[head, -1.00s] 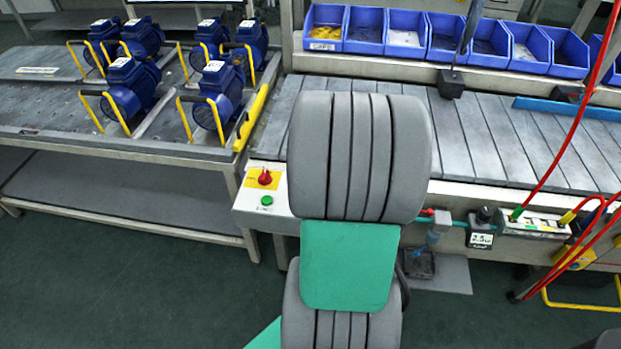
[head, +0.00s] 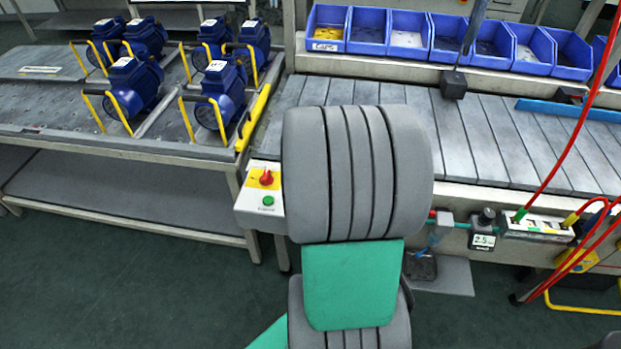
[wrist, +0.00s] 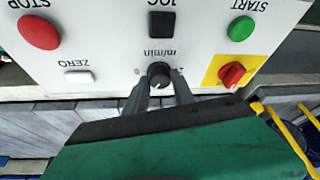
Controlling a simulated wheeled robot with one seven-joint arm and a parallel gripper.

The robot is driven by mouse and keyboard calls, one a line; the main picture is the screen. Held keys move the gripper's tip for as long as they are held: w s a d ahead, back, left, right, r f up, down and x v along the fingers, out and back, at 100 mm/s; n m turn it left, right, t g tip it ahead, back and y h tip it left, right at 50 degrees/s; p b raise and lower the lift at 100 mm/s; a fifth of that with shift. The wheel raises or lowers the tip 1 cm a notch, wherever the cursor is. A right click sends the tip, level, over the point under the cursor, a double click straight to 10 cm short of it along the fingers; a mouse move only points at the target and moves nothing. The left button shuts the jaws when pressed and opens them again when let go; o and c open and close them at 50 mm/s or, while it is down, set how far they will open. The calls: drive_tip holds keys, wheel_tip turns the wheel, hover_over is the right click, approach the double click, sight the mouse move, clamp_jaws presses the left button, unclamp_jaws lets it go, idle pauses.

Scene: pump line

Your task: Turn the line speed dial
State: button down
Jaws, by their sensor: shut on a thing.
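The line speed dial (wrist: 158,73) is a small black knob with a pale pointer mark, under the letters m/min on a white control panel (wrist: 105,45). The panel appears upside down in the wrist view. My gripper (wrist: 160,84) has its two dark fingers on either side of the dial, shut on it. In the head view my arm hides the dial and the gripper; only the panel's left end (head: 246,207) shows.
Near the dial are a red STOP button (wrist: 39,32), black JOG button (wrist: 162,24), white ZERO button (wrist: 79,77), green START button (wrist: 240,28) and red rotary switch (wrist: 232,74). A slatted conveyor (head: 470,135) and blue bins (head: 407,32) lie behind; blue pumps (head: 133,83) stand left.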

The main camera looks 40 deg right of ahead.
drive_tip(key=shift+w, duration=0.1)
drive_tip(key=c, duration=1.1)
unclamp_jaws()
drive_tip(key=shift+o, duration=0.2)
drive_tip(key=v, duration=0.8)
